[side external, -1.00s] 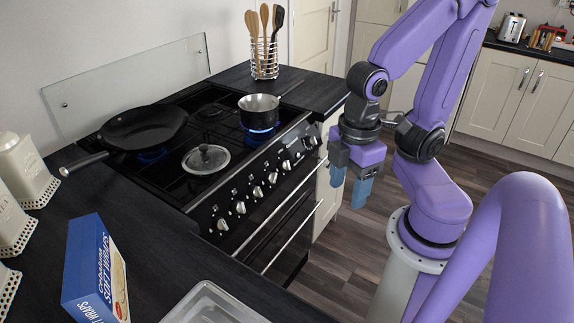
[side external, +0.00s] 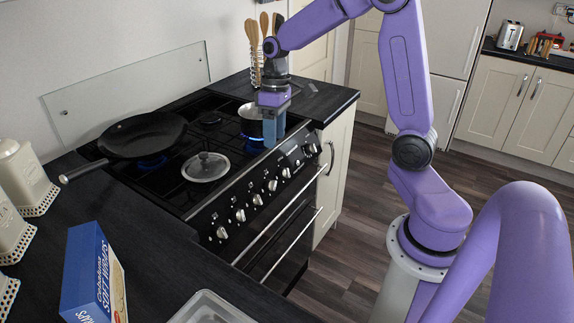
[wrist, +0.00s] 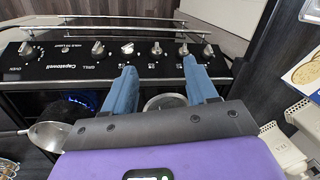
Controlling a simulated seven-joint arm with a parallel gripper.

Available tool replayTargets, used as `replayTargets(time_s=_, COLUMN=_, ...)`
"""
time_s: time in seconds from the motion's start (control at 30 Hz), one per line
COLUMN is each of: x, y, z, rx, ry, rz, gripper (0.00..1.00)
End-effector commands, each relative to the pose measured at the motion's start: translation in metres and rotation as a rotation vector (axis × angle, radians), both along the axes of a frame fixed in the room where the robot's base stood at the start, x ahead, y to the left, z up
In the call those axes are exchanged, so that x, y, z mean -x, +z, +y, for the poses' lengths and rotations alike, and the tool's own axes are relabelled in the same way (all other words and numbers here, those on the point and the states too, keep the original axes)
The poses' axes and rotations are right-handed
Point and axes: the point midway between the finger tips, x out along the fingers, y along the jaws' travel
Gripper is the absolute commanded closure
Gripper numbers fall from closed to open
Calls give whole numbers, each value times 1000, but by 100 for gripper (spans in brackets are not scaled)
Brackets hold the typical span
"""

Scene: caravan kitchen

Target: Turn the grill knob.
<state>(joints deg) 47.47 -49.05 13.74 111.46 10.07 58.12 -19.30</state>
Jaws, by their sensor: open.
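The grill knob (wrist: 97,48) is a silver knob on the cooker's black front panel, above the printed word GRILL in the wrist view. In the side view it appears to be the second knob (side external: 286,172) from the far end of the row. My gripper (side external: 271,142) points down over the cooker's front edge, in front of the saucepan in the picture. In the wrist view my gripper (wrist: 159,66) is open with nothing between its blue fingers. The grill knob lies left of both fingers there, apart from them.
The saucepan (side external: 248,123) sits on a lit burner close behind my gripper. A frying pan (side external: 143,135) is on another lit burner, and a lid (side external: 205,168) lies on the hob. The oven knob (wrist: 27,48) and several other knobs line the panel. Long rails run across the cooker front.

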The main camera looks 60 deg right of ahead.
Motion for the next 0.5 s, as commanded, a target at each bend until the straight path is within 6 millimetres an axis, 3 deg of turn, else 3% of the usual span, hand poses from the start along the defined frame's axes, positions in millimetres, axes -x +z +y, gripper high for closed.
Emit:
replayTargets(time_s=0.1, x=-23, y=-8, z=-48, rx=-23, ry=-123, rz=5, gripper=43)
replayTargets(time_s=0.3, x=-41, y=-20, z=-121, rx=-60, ry=-285, rz=1, gripper=43)
replayTargets(time_s=0.5, x=-43, y=-27, z=-162, rx=-78, ry=-369, rz=-6, gripper=43)
